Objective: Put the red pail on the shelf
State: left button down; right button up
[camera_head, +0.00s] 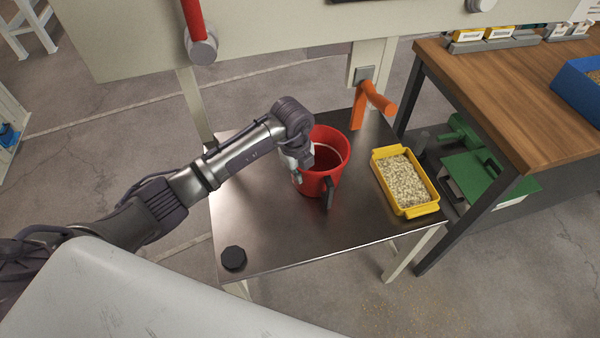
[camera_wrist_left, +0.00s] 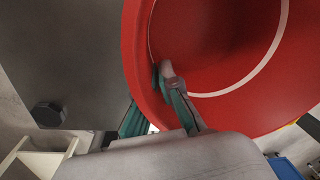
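The red pail (camera_head: 331,148) stands upright over the steel table, open at the top, with a dark handle (camera_head: 328,193) on its near side. I cannot tell whether its base touches the tabletop. My left gripper (camera_head: 300,155) is at the pail's left rim. In the left wrist view, the gripper (camera_wrist_left: 152,98) has one finger inside the red pail (camera_wrist_left: 225,50) and the other outside, with the wall pinched between them. The outer finger is partly hidden by the rim. My right gripper is in neither view. I cannot identify the shelf with certainty.
A yellow bin of pale pellets (camera_head: 405,184) stands right of the pail on the steel table (camera_head: 270,225). A black knob (camera_head: 233,258) is at the near left corner. An orange handle (camera_head: 373,98) juts out behind. A wooden workbench (camera_head: 500,85) stands at right.

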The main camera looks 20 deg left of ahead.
pick_arm(q)
jog(key=shift+f, duration=0.15)
jog(key=c, duration=1.3)
grip_release()
jog(key=shift+r, duration=0.25)
jog(key=r, duration=0.7)
jog(key=s+r, duration=0.1)
jog(key=r, duration=0.3)
jog(key=shift+a+r, duration=0.3)
jog(key=shift+r, duration=0.05)
